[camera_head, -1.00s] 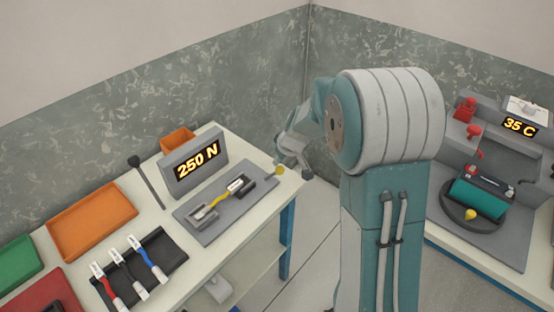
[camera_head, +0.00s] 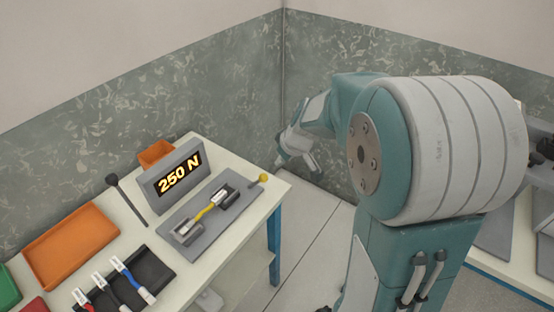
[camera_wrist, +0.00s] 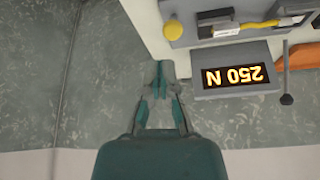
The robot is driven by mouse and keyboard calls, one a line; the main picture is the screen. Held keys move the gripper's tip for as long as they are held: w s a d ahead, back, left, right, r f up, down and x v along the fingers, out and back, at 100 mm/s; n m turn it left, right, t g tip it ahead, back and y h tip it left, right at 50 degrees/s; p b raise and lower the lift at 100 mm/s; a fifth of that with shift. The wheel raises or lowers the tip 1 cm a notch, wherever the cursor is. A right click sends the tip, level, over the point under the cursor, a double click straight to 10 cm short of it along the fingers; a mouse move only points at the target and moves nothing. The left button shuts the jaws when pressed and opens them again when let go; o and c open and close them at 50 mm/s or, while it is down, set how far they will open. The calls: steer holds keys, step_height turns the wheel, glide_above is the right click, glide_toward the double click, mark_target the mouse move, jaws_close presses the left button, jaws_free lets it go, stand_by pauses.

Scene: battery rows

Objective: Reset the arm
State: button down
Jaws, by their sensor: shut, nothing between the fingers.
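My gripper (camera_wrist: 166,70) is shut and empty in the wrist view, its fingertips together beside the edge of the white table. In the head view my gripper (camera_head: 298,163) hangs in the air past the table's far right corner, apart from it. My arm is folded at the right of the head view and hides part of the room behind it.
The white table (camera_head: 246,246) carries a display reading 250 N (camera_head: 176,180), a grey fixture (camera_head: 203,215) with a yellow-wired piece, a yellow-knobbed lever (camera_head: 263,178), an orange tray (camera_head: 70,244) and a black rack (camera_head: 150,270). Floor right of it is clear.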

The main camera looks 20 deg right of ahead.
stand_by(0.3)
steer(key=s+a+r+m, duration=0.1)
steer(key=s+a+r, duration=0.1)
steer(key=s, duration=0.5)
steer(key=s+a+r+m+h, duration=0.1)
steer(key=s+a+r+m, duration=0.1)
steer(key=s+r, duration=0.3)
steer(key=s+a+r+m+t+h, duration=0.1)
steer(key=s+r, duration=0.3)
steer(key=s, duration=0.7)
steer(key=shift+a+r+m, duration=0.15)
steer(key=shift+a+m, duration=0.15)
steer(key=shift+a, duration=0.1)
